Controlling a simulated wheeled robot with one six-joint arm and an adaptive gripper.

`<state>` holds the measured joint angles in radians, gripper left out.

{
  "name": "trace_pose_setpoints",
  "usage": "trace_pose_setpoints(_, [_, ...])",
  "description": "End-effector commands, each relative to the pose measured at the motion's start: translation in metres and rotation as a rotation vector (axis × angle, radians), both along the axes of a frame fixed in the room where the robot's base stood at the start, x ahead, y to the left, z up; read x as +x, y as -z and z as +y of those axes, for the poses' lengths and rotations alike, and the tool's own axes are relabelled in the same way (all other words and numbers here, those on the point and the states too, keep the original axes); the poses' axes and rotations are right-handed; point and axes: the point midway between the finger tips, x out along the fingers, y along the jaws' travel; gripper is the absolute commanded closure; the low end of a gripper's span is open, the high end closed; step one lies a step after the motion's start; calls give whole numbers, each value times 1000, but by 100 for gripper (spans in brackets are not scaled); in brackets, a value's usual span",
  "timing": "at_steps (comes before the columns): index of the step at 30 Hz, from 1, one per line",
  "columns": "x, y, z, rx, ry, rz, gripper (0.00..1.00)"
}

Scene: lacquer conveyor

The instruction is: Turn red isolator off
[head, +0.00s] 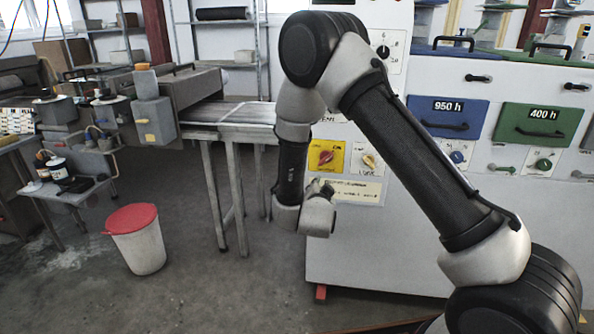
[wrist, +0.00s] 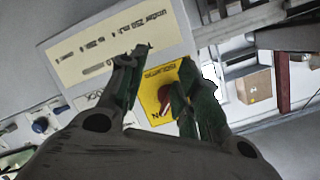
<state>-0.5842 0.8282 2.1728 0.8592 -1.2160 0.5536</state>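The red isolator is a red rotary knob (head: 325,157) on a yellow plate (head: 336,150) on the white machine front. In the wrist view the red knob (wrist: 165,98) shows on the yellow plate (wrist: 151,84), partly covered by my right-hand finger. My gripper (wrist: 164,60) is open, with its two dark green fingers apart to either side of the plate. The knob appears between them in the picture; I cannot tell whether a finger touches it. In the head view my wrist is just below the plate and the fingers are mostly hidden.
A yellowish selector knob (head: 370,162) sits right of the isolator, above a cream label (head: 355,188). Blue (head: 447,117) and green (head: 540,122) drawers are farther right. A conveyor (head: 235,113) stands to the left. A bin with a red lid (head: 137,238) stands on open floor.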

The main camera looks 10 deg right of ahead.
Motion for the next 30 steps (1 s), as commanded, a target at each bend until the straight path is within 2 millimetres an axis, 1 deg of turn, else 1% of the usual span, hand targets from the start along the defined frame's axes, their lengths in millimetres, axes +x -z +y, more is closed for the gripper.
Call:
trace_pose_setpoints(1, [2, -17, -6, 7, 34, -79, 67])
trace_pose_setpoints(3, [2, -38, -13, 15, 69, -175, 67])
trace_pose_setpoints(6, [2, -57, -17, 26, 87, -261, 67])
trace_pose_setpoints(8, [4, -62, -19, 35, 90, -287, 67])
trace_pose_setpoints(11, [15, -62, -23, 48, 93, -289, 67])
trace_pose_setpoints(18, [53, -62, -36, 46, 92, -287, 67])
trace_pose_setpoints(21, [66, -61, -39, 46, 91, -286, 67])
trace_pose_setpoints(25, [74, -62, -41, 45, 89, -285, 67])
trace_pose_setpoints(30, [76, -62, -41, 45, 87, -284, 67])
